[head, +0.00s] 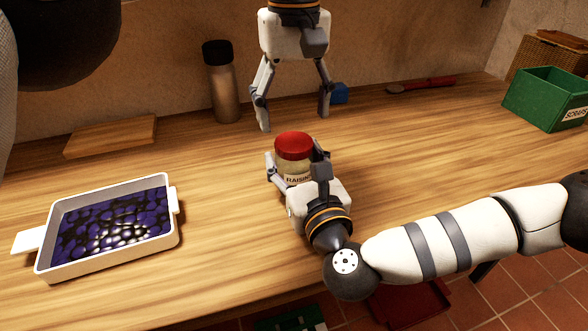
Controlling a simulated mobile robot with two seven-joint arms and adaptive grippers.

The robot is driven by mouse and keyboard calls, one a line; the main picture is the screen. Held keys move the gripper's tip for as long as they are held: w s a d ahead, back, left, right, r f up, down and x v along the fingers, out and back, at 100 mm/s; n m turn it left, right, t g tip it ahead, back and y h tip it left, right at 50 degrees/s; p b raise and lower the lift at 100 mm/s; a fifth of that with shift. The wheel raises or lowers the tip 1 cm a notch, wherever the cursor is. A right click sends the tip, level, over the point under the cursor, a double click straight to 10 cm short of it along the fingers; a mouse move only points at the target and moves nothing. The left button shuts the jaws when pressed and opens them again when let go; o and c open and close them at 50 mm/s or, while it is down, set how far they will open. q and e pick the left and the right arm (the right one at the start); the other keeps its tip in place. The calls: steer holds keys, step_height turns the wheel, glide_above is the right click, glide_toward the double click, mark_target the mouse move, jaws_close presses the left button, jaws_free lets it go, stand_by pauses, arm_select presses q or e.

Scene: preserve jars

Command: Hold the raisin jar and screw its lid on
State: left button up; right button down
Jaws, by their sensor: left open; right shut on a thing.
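The raisin jar (296,175) stands upright on the wooden counter, a clear jar with a pale label reading "RAISIN", partly cut off from view. Its red lid (294,146) sits on top of the jar; I cannot tell how tightly. My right gripper (294,178) is shut around the jar's body from the front, one finger on each side, and hides part of the label. My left gripper (295,122) is open and empty, pointing down above and behind the lid, its fingers wide apart and not touching it.
A white tray (108,262) of dark purple fruit lies at left. A wooden board (112,136), a dark-capped bottle (222,85), a blue block (340,93) and a red-handled spoon (425,85) lie along the back. A green crate (545,98) stands at right. The counter around the jar is clear.

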mark_target(294, 140)
arm_select(q)
step_height(294, 140, down, 5)
stand_by(0.4)
steer(key=c, duration=1.2)
steer(key=m, duration=0.7)
steer(key=shift+m, duration=0.3)
steer(key=m, duration=0.4)
steer(key=o, duration=1.4)
steer(key=shift+c, duration=0.2)
